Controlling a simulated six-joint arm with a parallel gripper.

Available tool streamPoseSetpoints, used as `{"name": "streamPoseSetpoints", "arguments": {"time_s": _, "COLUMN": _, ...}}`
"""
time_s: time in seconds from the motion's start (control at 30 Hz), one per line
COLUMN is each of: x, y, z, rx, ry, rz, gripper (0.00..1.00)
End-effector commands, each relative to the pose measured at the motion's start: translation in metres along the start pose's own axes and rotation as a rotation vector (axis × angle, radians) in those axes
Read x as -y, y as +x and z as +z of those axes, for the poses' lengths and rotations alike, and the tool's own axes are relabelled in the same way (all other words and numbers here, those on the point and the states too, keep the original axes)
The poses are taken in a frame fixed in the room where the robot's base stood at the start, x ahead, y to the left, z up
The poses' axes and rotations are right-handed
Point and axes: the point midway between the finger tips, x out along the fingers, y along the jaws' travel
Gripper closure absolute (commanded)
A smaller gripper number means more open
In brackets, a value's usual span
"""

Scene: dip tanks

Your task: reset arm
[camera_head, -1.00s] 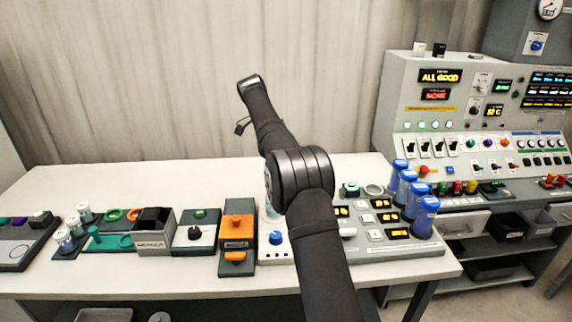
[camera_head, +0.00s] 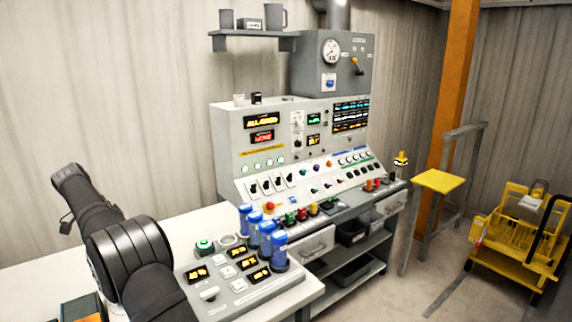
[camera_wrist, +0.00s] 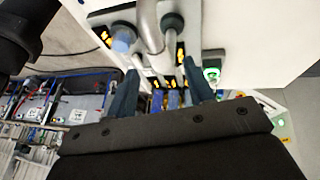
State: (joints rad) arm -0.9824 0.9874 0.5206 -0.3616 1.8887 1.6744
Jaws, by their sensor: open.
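My gripper (camera_wrist: 162,82) shows in the wrist view, with its two dark fingers spread apart and nothing between them. Beyond the fingers, the grey control unit (camera_wrist: 110,17) with small yellow displays and a green-lit button (camera_wrist: 211,74) is in view. In the head view my arm is bent at the left edge, to the left of the same control unit (camera_head: 222,302). My gripper itself cannot be made out in the head view. Several blue-capped cylinders (camera_head: 279,250) stand at the unit's right side.
The white table (camera_head: 200,228) carries the unit. Behind it stands a large console (camera_head: 230,160) with switches, lit displays and a shelf (camera_head: 250,40) above.

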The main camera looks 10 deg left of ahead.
Motion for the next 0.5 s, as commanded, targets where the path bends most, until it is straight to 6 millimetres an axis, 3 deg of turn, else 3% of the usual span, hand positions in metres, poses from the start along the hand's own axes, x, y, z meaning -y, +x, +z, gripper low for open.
{"name": "streamPoseSetpoints", "arguments": {"time_s": 0.3, "x": -0.001, "y": 0.039, "z": 0.000, "rx": 0.000, "ry": 0.000, "rz": 0.002, "gripper": 0.52}}
{"name": "streamPoseSetpoints", "arguments": {"time_s": 0.5, "x": -0.003, "y": 0.039, "z": 0.000, "rx": -0.007, "ry": -0.033, "rz": -0.013, "gripper": 0.52}}
